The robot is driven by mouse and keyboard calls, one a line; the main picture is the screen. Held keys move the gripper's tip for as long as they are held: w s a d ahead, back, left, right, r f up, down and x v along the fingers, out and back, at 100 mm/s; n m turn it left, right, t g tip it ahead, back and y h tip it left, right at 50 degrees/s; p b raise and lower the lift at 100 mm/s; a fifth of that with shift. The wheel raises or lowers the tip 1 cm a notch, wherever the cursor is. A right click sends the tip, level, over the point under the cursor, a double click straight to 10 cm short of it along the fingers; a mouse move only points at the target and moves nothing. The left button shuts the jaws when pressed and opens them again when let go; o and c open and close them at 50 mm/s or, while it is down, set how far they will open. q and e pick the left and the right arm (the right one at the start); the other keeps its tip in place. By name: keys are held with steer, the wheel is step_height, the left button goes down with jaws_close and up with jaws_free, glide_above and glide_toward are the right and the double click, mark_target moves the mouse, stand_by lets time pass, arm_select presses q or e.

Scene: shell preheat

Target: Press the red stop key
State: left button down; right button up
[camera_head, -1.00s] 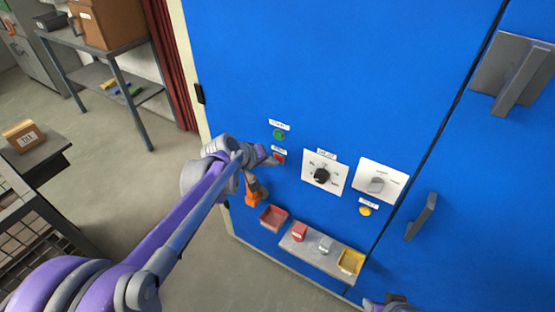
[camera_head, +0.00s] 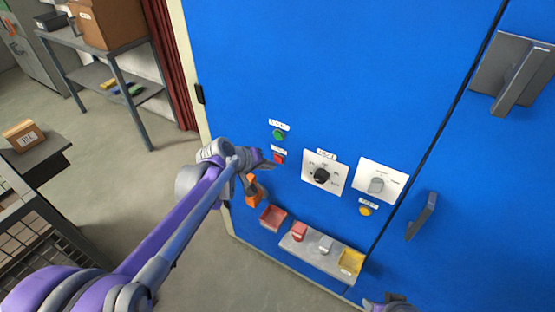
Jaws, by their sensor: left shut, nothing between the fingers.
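The red stop key (camera_head: 279,157) is a small red button on the blue cabinet front (camera_head: 300,60), below a green button (camera_head: 279,135). A small white label sits just above it. My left gripper (camera_head: 270,164) is shut and empty, its tip just left of and slightly below the red key. A small gap seems to show between tip and key; whether they touch is hard to tell. My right gripper (camera_head: 390,300) shows only partly at the bottom edge, and its jaws cannot be made out.
Right of the key are a black knob (camera_head: 321,176), a grey knob (camera_head: 376,185) and a yellow button (camera_head: 365,211). An orange object (camera_head: 254,194) hangs below my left gripper. A low shelf (camera_head: 315,256) holds small blocks and a yellow tray (camera_head: 351,261). A door handle (camera_head: 421,215) juts out right.

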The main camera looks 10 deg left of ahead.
arm_select(q)
steer(key=shift+s+a, duration=0.3)
steer(key=shift+s, duration=0.5)
steer(key=shift+s+a, duration=0.25)
steer(key=shift+s, duration=0.5)
steer(key=shift+s+a, duration=0.3)
steer(key=shift+s, duration=0.5)
steer(key=s+a+m+g+y+p, duration=0.1)
steer(key=s+m+y+p, duration=0.3)
steer(key=s, duration=2.1)
steer(key=shift+s+a+m+g+y+p, duration=0.15)
steer(key=shift+a+m+g+y+p, duration=0.35)
steer(key=shift+m, duration=0.5)
steer(key=shift+d+r, duration=0.1)
steer(key=shift+d, duration=0.1)
